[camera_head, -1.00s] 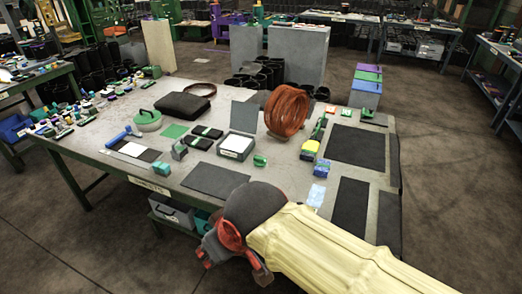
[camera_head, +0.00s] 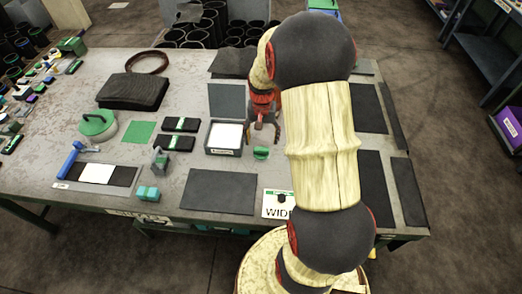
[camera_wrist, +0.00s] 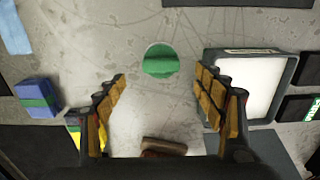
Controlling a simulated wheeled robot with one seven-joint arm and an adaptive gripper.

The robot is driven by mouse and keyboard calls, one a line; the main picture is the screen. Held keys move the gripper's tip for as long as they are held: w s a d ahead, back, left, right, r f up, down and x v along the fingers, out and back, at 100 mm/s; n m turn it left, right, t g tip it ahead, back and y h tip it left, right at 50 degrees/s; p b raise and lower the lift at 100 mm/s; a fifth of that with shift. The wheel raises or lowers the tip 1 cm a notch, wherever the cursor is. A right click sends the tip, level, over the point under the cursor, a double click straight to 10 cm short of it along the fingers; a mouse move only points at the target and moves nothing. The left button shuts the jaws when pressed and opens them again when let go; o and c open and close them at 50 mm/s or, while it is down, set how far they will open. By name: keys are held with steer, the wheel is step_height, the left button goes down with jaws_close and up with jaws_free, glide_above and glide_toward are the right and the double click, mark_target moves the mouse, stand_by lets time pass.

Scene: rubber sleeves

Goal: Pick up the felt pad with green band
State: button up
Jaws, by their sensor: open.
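Two dark, flat pads with green bands, an upper one (camera_head: 181,124) and a lower one (camera_head: 178,143), lie left of the white-filled tray in the head view. A dark piece with a green-and-white marking (camera_wrist: 295,107) shows at the right of the wrist view. A small green rounded piece (camera_head: 261,152) lies on the table right of the tray; it also shows between and beyond my fingers in the wrist view (camera_wrist: 160,60). My gripper (camera_head: 264,135) is open and empty above the table, near this green piece. Its spread fingers show in the wrist view (camera_wrist: 160,80).
The grey tray (camera_head: 224,151) stands left of my gripper. A green lidded pot (camera_head: 97,124), a green square (camera_head: 139,132) and a blue-handled tool (camera_head: 72,158) lie further left. A blue block with a green band (camera_wrist: 38,97) is left in the wrist view. My arm hides part of the table.

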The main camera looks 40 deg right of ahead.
mark_target(261, 150)
steer(key=shift+s+f+b, duration=0.2)
steer(key=shift+f+b, duration=0.1)
steer(key=shift+f, duration=0.7)
steer(key=f, duration=0.2)
steer(key=f+b, duration=0.1)
steer(key=f, duration=0.1)
steer(key=f+b, duration=0.1)
steer(key=shift+w+a+f, duration=0.1)
steer(key=shift+a+f, duration=0.15)
steer(key=shift+f, duration=0.15)
steer(key=c, duration=0.3)
steer(key=c, duration=0.8)
steer(key=shift+c, duration=0.4)
steer(key=shift+r, duration=0.15)
